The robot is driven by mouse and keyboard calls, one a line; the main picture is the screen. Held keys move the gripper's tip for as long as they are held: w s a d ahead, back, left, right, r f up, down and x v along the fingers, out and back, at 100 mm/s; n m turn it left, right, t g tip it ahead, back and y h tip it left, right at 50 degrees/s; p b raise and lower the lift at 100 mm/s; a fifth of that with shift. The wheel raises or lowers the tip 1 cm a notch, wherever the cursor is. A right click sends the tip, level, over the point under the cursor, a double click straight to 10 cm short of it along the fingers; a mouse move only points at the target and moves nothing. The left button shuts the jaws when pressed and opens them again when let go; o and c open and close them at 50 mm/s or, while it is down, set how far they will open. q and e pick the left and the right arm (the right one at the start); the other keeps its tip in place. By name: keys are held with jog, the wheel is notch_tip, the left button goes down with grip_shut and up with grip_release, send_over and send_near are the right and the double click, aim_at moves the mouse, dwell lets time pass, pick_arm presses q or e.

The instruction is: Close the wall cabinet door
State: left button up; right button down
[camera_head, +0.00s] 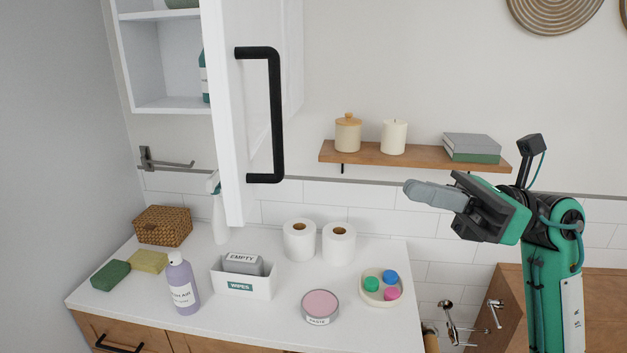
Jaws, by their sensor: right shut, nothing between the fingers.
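The white wall cabinet (172,109) at the upper left stands open, with its shelves and a teal bottle (204,78) partly showing inside. Its white door (232,140) swings out toward me, seen nearly edge-on, with a black bar handle (277,120) on its right-hand face. My right gripper (408,188) is shut and empty, its fingers pointing left. It is well to the right of the door and apart from it, in front of the wall below the wooden shelf. My left gripper is not in view.
A wooden shelf (415,157) with jars and books juts from the wall.

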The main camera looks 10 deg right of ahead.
jog(key=a+r+h+p, duration=0.1)
jog(key=a+r+p, duration=0.1)
jog(key=a+p, duration=0.5)
jog(key=a, duration=0.6)
jog(key=shift+w+a+n, duration=0.2)
jog(key=shift+a+n, duration=0.15)
jog(key=shift+n, duration=0.05)
jog(key=shift+w+a+f, duration=0.1)
